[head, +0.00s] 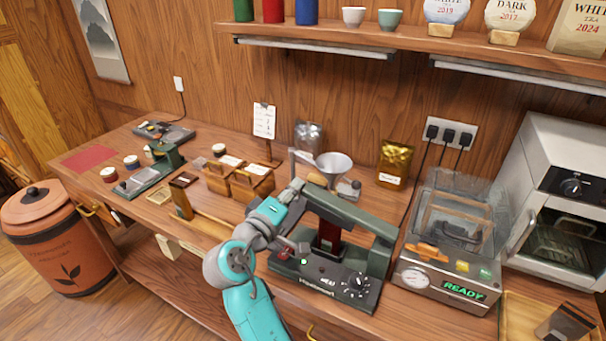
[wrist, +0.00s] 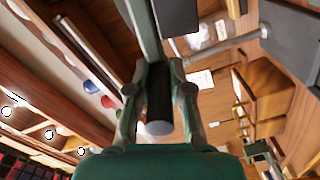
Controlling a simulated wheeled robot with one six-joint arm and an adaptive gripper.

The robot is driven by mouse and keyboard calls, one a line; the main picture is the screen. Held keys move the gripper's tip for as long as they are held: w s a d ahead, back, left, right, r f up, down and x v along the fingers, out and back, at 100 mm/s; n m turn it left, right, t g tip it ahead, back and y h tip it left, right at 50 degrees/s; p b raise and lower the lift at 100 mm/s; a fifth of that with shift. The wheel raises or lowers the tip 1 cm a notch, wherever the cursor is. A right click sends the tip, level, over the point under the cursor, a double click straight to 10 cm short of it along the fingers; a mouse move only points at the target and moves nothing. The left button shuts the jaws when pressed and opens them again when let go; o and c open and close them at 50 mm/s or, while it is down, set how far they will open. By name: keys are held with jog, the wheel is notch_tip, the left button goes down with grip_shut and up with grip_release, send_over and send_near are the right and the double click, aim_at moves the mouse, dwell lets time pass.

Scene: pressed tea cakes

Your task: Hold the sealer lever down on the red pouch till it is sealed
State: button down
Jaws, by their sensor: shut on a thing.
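The heat sealer (head: 315,288) stands at the front of the bench, with a dark base, a dial and a green-grey lever arm (head: 350,212). The red pouch (head: 329,236) stands upright in the sealer, under the lever arm and partly hidden by it. I cannot tell whether the lever presses on it. My gripper (head: 298,190) is at the lever's left end. In the wrist view my gripper (wrist: 159,100) is shut around the dark round lever handle (wrist: 159,108), which has a grey end. In the head view the handle is mostly hidden by my gripper.
A vacuum machine (head: 440,275) reading READY stands close right of the sealer. A funnel (head: 333,165) and a gold pouch (head: 394,163) are behind it. Wooden boxes (head: 250,182) and a green device (head: 150,172) lie left. A shelf (head: 400,38) overhangs the back.

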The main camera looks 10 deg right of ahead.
jog(key=shift+w+a+f+n, duration=0.2)
jog(key=shift+f+n, duration=0.5)
jog(key=shift+f, duration=0.7)
jog(key=shift+w+a+f+n, duration=0.15)
jog(key=shift+f+n, duration=0.55)
jog(key=shift+f, duration=0.7)
jog(key=shift+s+f, duration=0.1)
jog(key=shift+f, duration=0.05)
jog(key=c, duration=1.1)
grip_release()
jog(key=shift+o, duration=0.2)
jog(key=v, duration=1.2)
jog(key=shift+s, duration=0.1)
